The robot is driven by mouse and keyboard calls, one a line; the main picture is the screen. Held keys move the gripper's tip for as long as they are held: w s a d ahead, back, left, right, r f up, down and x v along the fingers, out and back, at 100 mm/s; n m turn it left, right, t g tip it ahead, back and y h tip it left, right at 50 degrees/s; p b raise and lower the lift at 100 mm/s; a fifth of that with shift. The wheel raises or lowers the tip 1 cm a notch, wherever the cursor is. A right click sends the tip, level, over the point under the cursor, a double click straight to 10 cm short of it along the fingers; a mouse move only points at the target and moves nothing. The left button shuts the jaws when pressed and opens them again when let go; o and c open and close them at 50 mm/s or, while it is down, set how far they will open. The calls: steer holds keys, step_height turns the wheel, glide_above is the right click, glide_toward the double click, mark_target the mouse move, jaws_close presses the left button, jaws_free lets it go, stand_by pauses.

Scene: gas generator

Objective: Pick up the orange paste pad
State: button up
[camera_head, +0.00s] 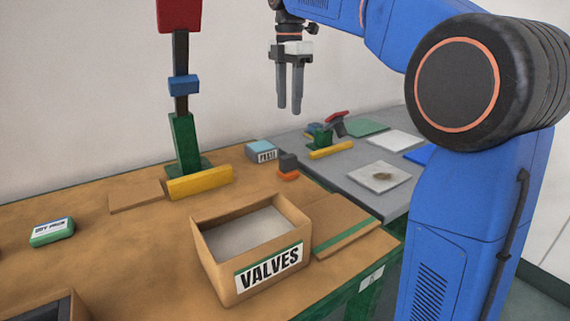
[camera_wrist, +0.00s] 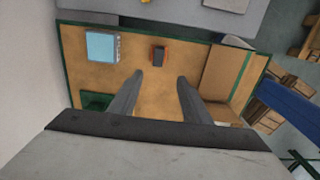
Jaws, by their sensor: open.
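The orange paste pad (camera_head: 288,175) lies on the brown workbench behind the VALVES box, with a dark grey block on its top. In the wrist view the pad (camera_wrist: 158,62) is a small orange-edged shape under the dark block, just beyond the fingertips and roughly centred between them. My gripper (camera_head: 289,108) is open and empty, pointing down, well above the bench and the pad. In the wrist view its fingers (camera_wrist: 160,77) are apart, with bare bench between them.
A pale blue labelled box (camera_head: 261,151) stands close to the pad's left. The open VALVES carton (camera_head: 268,272) is in front. A green stand (camera_head: 184,140) with a yellow bar (camera_head: 200,182) rises at left. A grey table (camera_head: 345,165) holds tools and pads.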

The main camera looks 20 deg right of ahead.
glide_above(288, 156)
step_height(288, 156, down, 12)
steer(key=shift+s+r, duration=0.1)
steer(key=shift+s, duration=0.05)
steer(key=shift+w+f, duration=0.15)
steer(key=shift+f, duration=1.2)
steer(key=shift+w+f, duration=0.1)
steer(key=shift+f, duration=1.2)
jaws_close()
